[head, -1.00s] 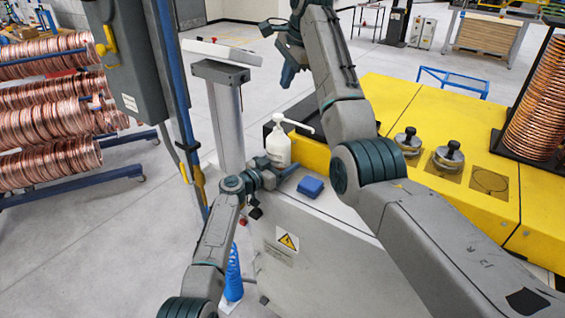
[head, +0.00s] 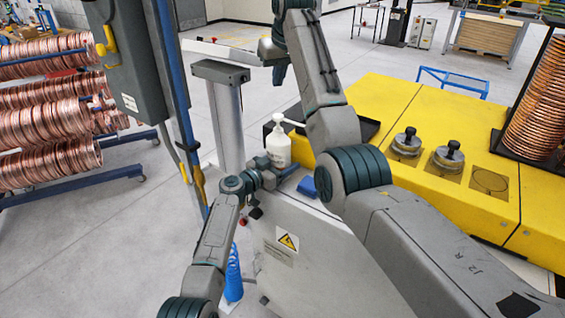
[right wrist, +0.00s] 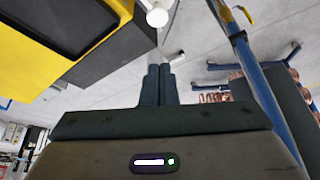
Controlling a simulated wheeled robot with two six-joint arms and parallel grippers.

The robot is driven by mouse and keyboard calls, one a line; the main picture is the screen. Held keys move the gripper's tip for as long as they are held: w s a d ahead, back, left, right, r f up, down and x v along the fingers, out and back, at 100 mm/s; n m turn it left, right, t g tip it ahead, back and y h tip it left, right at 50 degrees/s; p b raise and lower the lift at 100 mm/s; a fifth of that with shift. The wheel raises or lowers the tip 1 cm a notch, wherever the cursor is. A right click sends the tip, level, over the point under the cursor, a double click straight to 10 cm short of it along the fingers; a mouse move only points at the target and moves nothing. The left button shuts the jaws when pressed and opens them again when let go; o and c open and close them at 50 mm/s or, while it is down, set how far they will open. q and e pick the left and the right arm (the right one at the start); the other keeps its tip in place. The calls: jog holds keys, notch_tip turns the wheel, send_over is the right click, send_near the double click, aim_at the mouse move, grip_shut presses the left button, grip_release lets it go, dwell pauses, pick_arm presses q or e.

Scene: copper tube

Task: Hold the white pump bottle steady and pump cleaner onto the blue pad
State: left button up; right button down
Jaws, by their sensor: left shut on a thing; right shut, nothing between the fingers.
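The white pump bottle (head: 278,150) stands upright on the grey cabinet top, its nozzle pointing right and its tip hidden by my right arm. My left gripper (head: 275,172) is shut on the bottle's lower part. The blue pad (head: 307,187) lies just right of the bottle, partly covered by my right arm. My right gripper (head: 280,76) is above the bottle, apart from it, with fingers pointing down. In the right wrist view its fingers (right wrist: 158,80) are shut together and empty. A round white part, probably the bottle's pump head (right wrist: 157,15), shows beyond the fingertips.
A yellow machine (head: 400,105) with metal knobs stands right of the bottle; a black tray (head: 365,130) lies on its near corner. A grey post (head: 226,120) and a blue upright stand left. Copper coils (head: 50,130) hang on a rack at far left.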

aim_at(278, 114)
jog(key=shift+f, duration=3.3)
jog(key=shift+f, duration=0.1)
jog(key=shift+f, duration=1.35)
jog(key=shift+r, duration=1.4)
jog(key=shift+r, duration=3)
